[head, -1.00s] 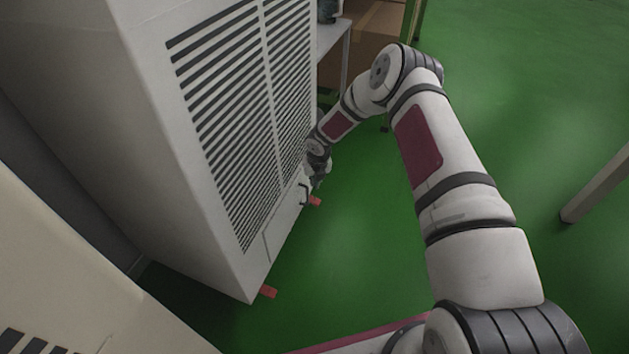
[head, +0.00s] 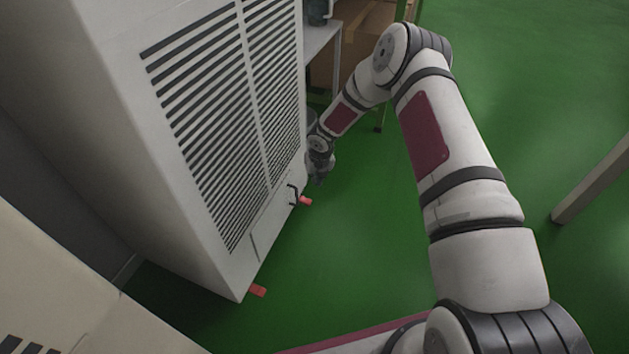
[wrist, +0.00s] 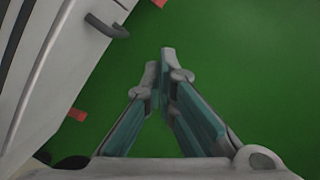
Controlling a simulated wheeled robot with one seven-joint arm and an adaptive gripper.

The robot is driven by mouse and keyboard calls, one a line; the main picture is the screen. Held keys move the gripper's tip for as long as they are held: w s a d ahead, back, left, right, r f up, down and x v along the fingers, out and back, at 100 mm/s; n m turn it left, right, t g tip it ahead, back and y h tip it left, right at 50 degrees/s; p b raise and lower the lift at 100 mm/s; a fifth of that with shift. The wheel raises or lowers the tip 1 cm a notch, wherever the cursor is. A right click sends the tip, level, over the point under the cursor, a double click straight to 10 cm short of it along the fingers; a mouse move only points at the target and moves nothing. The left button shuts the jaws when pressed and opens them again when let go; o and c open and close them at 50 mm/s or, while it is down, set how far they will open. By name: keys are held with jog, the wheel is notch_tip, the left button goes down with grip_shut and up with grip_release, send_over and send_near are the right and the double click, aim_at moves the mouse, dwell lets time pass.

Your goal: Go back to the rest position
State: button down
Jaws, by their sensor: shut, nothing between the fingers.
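My gripper (head: 319,178) hangs at the end of my bent arm, low beside the far front corner of a tall white cabinet (head: 120,130). In the wrist view my gripper (wrist: 159,62) is shut, with its fingertips close together and nothing between them. Green floor lies behind the fingers. The cabinet's dark handle (head: 293,195) is just left of the gripper and apart from it; the handle also shows in the wrist view (wrist: 108,27) at the upper left.
Red tabs (head: 257,291) stick out at the cabinet's foot. A table (head: 322,40) with cardboard boxes (head: 365,45) below stands behind the arm. A pale post (head: 592,182) is at the right. A beige unit (head: 60,270) fills the lower left. Green floor (head: 530,90) is open at the right.

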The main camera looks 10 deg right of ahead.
jog(key=v, duration=0.2)
jog(key=p+v, duration=0.1)
jog(key=v, duration=0.1)
jog(key=d+p+v, duration=0.1)
jog(key=shift+w+r, duration=0.15)
jog(key=shift+r, duration=0.3)
jog(key=shift+d+r, duration=0.1)
jog(key=shift+r, duration=0.05)
